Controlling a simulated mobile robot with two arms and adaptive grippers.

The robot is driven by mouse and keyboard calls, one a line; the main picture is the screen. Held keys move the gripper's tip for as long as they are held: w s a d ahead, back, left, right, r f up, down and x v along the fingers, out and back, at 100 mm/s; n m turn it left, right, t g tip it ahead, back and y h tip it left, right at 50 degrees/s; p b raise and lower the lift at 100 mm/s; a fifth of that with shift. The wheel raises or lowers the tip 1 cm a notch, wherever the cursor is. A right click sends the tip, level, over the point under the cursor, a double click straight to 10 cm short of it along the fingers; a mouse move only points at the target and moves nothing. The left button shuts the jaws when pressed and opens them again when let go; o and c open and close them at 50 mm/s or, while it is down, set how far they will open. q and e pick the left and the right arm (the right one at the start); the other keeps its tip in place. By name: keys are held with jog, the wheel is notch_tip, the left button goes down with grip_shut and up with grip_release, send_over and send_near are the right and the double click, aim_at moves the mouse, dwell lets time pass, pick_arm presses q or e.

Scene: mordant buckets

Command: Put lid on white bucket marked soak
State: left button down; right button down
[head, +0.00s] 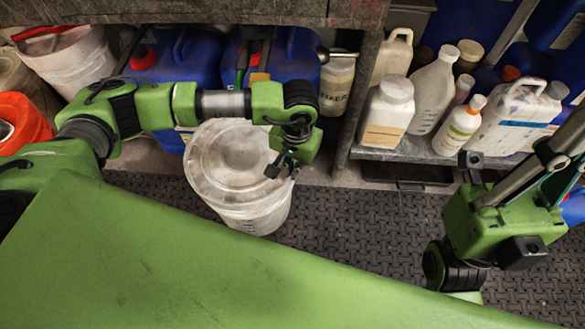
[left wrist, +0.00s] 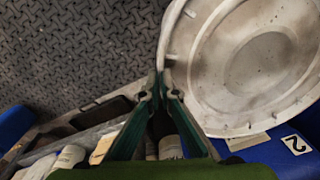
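The white bucket (head: 262,216) stands on the dark floor matting in the middle of the head view. A round, stained white lid (head: 225,160) covers its top in that view; whether it is seated or held just above cannot be told. The lid (left wrist: 225,70) fills the upper right of the left wrist view, with small tabs along its rim. My left gripper (head: 283,168) is at the lid's right edge. In the left wrist view its fingertips (left wrist: 160,78) are close together at the rim and look closed on it. No soak marking is readable. My right gripper's fingers are unclear at the right.
Blue containers (head: 185,62) stand behind the bucket under the bench (head: 230,12). White bottles (head: 388,112) crowd a low shelf (head: 420,150) at the right. Another white bucket (head: 75,60) and an orange one (head: 25,125) stand left. The matting (head: 370,215) right of the bucket is clear.

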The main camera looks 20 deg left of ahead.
pick_arm(q)
jog(key=shift+f, duration=0.2)
jog(key=c, duration=2.2)
grip_release()
jog(key=shift+r, duration=0.1)
jog(key=r, duration=1.2)
jog(key=shift+d, duration=0.3)
jog(key=shift+s, duration=0.1)
